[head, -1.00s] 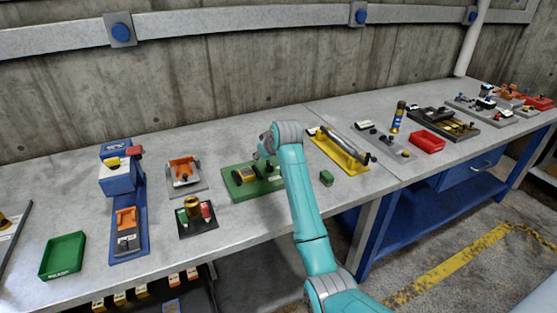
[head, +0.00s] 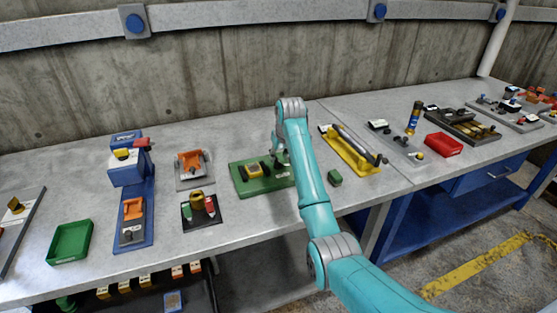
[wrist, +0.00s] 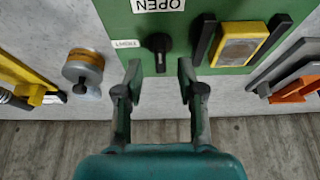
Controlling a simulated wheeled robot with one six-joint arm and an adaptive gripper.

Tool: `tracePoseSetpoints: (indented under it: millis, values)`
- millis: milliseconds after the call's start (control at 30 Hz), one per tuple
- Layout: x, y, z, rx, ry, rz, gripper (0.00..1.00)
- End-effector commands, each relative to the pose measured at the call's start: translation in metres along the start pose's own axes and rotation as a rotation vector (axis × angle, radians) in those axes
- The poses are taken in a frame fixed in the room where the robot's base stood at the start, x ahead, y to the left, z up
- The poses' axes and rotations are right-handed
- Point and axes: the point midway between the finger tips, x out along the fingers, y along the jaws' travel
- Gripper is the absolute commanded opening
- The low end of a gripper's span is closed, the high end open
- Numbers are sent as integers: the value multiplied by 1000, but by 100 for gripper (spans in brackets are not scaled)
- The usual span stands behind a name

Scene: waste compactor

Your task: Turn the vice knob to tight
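The vice is a green board (head: 262,188) with a yellow block (head: 253,170), on the bench at mid-picture in the head view. In the wrist view the yellow block (wrist: 238,45) sits between two black jaws. The black knob (wrist: 158,44) is left of it on the same board (wrist: 115,12). An upside-down OPEN label (wrist: 158,5) and a small white label (wrist: 127,43) lie near the knob. My gripper (wrist: 160,82) is open and empty, its two fingertips on either side of the knob's line, apart from it in the picture. In the head view my arm partly hides the gripper and knob.
The concrete wall (head: 230,95) rises behind the bench.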

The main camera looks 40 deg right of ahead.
Motion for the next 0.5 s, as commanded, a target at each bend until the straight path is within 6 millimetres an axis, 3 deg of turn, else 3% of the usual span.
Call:
tracePoseSetpoints:
  millis: [200, 500]
  values:
    - [23, 0, 0, 0, 0, 0, 39]
    - [29, 0, 0, 0, 0, 0, 39]
